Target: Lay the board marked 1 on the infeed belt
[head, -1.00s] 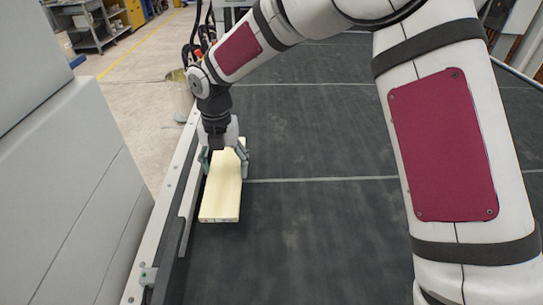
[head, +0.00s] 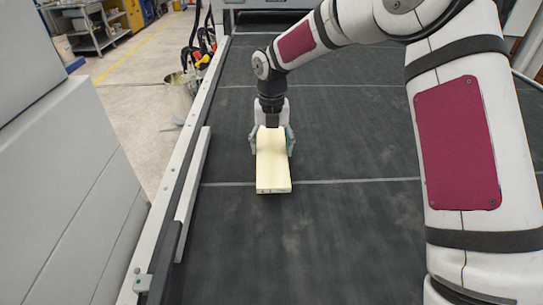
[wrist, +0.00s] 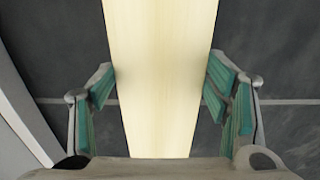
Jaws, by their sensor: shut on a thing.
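A pale wooden board (head: 273,172) is over the dark belt (head: 330,235) in the head view, its long side running along the belt. My gripper (head: 272,142) is shut across the board's width. In the wrist view the board (wrist: 160,70) passes between the green-padded fingers (wrist: 160,90), which touch both edges. Small dark marks show on the board's near end, too small to read. I cannot tell whether the board touches the belt or hangs just above it.
A side rail (head: 192,190) with a metal frame runs along the belt's left edge. A grey cabinet (head: 65,200) stands left of it. Thin light lines cross the belt. The belt is bare in front of the board and to its right.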

